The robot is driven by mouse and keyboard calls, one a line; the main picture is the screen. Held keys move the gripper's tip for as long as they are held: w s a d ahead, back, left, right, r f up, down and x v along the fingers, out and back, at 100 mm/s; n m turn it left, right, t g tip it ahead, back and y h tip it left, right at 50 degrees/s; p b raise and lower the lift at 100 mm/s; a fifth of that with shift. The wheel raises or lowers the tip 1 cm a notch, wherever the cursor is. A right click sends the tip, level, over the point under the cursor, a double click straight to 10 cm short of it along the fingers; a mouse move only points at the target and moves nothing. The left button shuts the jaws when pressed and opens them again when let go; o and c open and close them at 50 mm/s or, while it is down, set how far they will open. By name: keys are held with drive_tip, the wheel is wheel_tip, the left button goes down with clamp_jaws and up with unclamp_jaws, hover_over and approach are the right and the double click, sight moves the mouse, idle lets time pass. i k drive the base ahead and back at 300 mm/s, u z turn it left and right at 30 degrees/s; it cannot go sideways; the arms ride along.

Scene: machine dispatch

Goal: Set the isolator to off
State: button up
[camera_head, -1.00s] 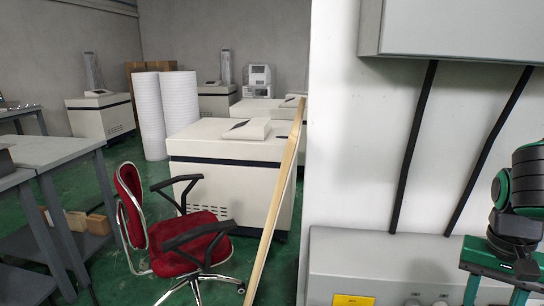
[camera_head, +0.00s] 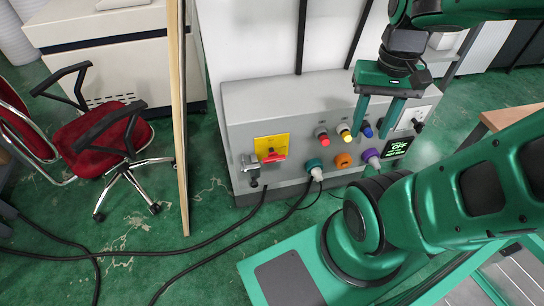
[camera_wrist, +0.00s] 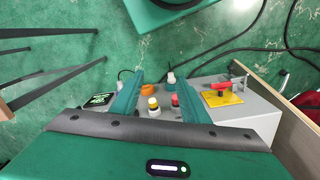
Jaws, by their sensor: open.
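The isolator is a red rotary handle (camera_head: 273,155) on a yellow plate (camera_head: 265,144) at the left of the grey control box. In the wrist view the red handle (camera_wrist: 221,86) and its yellow plate (camera_wrist: 224,99) show at the right. My gripper (camera_head: 372,136) is open and empty, with its fingers pointing down in front of the right part of the box, well to the right of the isolator. In the wrist view, the gap between the fingers (camera_wrist: 160,108) frames the yellow and red push buttons.
The box (camera_head: 240,110) also bears push buttons (camera_head: 343,130), coloured sockets with plugs (camera_head: 314,166), a lever switch (camera_head: 251,168) and a small screen reading OFF (camera_head: 398,147). Cables run over the floor. A wooden plank (camera_head: 179,110) and a red chair (camera_head: 105,140) stand left.

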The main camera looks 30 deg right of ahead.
sight(273, 156)
drive_tip(key=k, duration=1.95)
drive_tip(key=z, duration=0.45)
drive_tip(key=i, duration=1)
drive_tip(key=u, duration=0.05)
